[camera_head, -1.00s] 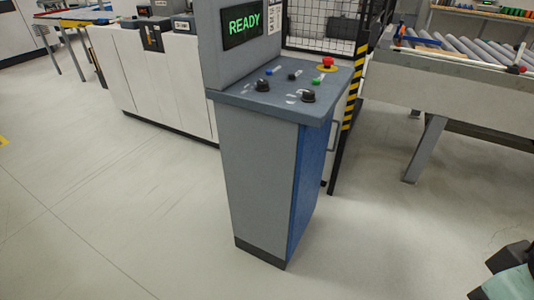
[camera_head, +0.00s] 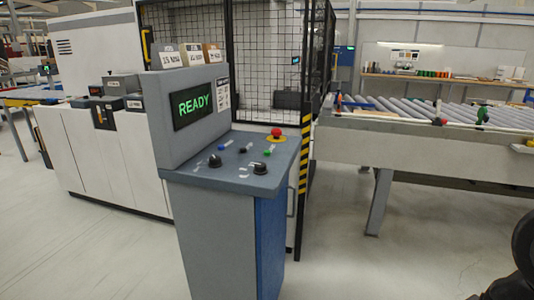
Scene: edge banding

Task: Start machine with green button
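A grey and blue control console (camera_head: 213,235) stands in the middle of the view. Its screen (camera_head: 192,103) reads READY in green letters. On its sloped top are a small green button (camera_head: 268,152), a red mushroom button on a yellow base (camera_head: 276,135), a blue button (camera_head: 221,147), a black button (camera_head: 242,151) and two black knobs (camera_head: 259,168). A dark part of my arm shows at the lower right edge, well apart from the console. My gripper's fingers cannot be made out.
A black mesh fence (camera_head: 268,65) with a yellow-black striped post (camera_head: 304,150) stands behind the console. A roller conveyor table (camera_head: 400,145) is at right, a white machine (camera_head: 110,160) at left. The floor in front is open.

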